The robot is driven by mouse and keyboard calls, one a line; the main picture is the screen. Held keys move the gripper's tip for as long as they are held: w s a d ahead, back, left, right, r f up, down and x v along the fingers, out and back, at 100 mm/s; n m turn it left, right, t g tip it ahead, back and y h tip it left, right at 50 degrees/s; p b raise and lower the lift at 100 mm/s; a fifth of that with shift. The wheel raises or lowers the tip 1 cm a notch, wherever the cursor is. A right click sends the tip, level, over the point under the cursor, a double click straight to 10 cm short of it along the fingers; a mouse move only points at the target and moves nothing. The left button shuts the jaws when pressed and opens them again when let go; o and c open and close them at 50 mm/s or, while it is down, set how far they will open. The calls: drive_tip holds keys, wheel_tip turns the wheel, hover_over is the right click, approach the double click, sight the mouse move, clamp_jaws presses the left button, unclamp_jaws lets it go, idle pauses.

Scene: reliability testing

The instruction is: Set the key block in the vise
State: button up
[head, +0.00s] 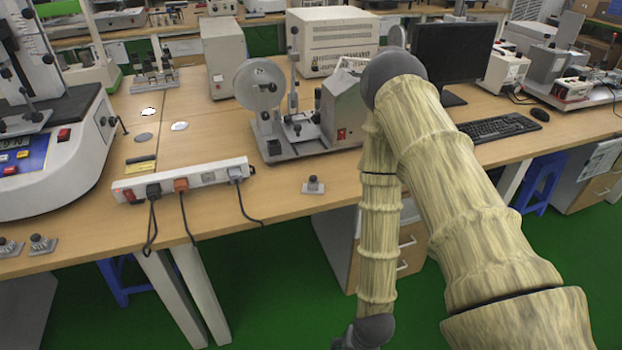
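A small grey block with a dark round knob (313,186) sits upright near the table's front edge, right of the power strip. It may be the key block; I cannot tell for sure. A grey testing machine (290,153) with a round disc, a lever and a clamp-like middle stands behind it on the table; its clamp may be the vise. Whether anything sits in the clamp is too small to tell. My arm rises at the right, bends at a dark elbow and hangs down in front of the table. My gripper is below the picture's bottom edge.
A white power strip (185,181) with plugs and hanging cords lies left of the small block. A large white machine (60,150) stands at the far left, with similar knobbed blocks (40,243) nearby. A monitor (452,55) and keyboard (497,128) are at the right.

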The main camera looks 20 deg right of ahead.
drive_tip(key=w+r+m+t+y+p, duration=0.1)
drive_tip(key=w+r+m+t+p, duration=0.15)
drive_tip(key=w+r+m, duration=0.7)
drive_tip(key=m+t+y+p, duration=0.35)
drive_tip(key=m+p, duration=0.45)
drive_tip(key=m, duration=0.6)
approach(315, 178)
drive_tip(key=f, duration=0.1)
drive_tip(key=shift+n+h, duration=0.25)
drive_tip(key=shift+w+x, duration=0.2)
drive_tip(key=shift+x, duration=2.3)
drive_tip(key=shift+a+r+p+x, duration=0.1)
drive_tip(key=shift+a+p+x, duration=0.2)
drive_tip(key=shift+x, duration=0.6)
drive_tip(key=shift+a+r+p+x, duration=0.15)
drive_tip(key=shift+p+x, duration=0.25)
drive_tip(key=shift+x, duration=1.25)
drive_tip(key=shift+d, duration=0.1)
drive_tip(key=c, duration=1.5)
